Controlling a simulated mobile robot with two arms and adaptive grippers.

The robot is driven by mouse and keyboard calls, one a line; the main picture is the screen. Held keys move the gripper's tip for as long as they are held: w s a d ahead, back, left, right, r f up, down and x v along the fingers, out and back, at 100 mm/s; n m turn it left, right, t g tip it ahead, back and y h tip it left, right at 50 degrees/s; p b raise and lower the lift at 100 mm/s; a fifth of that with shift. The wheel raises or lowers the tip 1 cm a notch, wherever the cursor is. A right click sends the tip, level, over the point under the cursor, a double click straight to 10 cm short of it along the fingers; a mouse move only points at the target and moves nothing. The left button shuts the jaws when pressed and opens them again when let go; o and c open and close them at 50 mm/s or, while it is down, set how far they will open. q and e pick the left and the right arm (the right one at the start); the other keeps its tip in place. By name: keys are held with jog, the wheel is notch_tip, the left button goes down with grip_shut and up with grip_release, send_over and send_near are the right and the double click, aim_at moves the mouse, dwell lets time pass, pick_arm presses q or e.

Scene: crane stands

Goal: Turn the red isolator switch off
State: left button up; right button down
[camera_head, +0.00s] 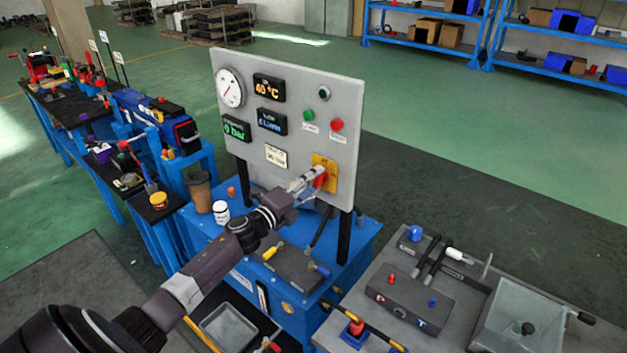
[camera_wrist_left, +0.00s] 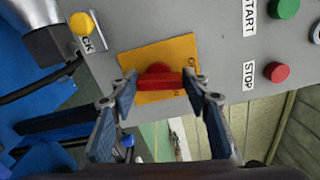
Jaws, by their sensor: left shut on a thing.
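The red isolator switch (camera_head: 320,181) sits on a yellow plate (camera_head: 331,165) at the lower right of the grey upright panel (camera_head: 350,105). My left gripper (camera_head: 314,178) reaches it from the left and front. In the left wrist view my left gripper (camera_wrist_left: 160,86) has one finger at each end of the red handle (camera_wrist_left: 160,82) and is shut on it. The handle lies roughly level across the yellow plate (camera_wrist_left: 165,52) in that view. Lettering on the plate is partly hidden and too small to read. My right gripper does not show.
Green (camera_head: 308,115) and red (camera_head: 337,125) push buttons sit above the switch, with gauge (camera_head: 230,88) and displays to the left. A blue bench (camera_head: 350,260) below carries a white jar (camera_head: 221,212) and levers. A grey table (camera_head: 465,340) with a control box (camera_head: 408,303) stands at right.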

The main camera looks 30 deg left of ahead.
pick_arm(q)
jog(key=shift+n, duration=1.2)
jog(key=shift+f, duration=0.1)
jog(key=o, duration=1.2)
jog(key=shift+a, duration=0.1)
jog(key=shift+c, duration=0.2)
jog(key=s, duration=1.2)
jog(key=shift+a, duration=0.45)
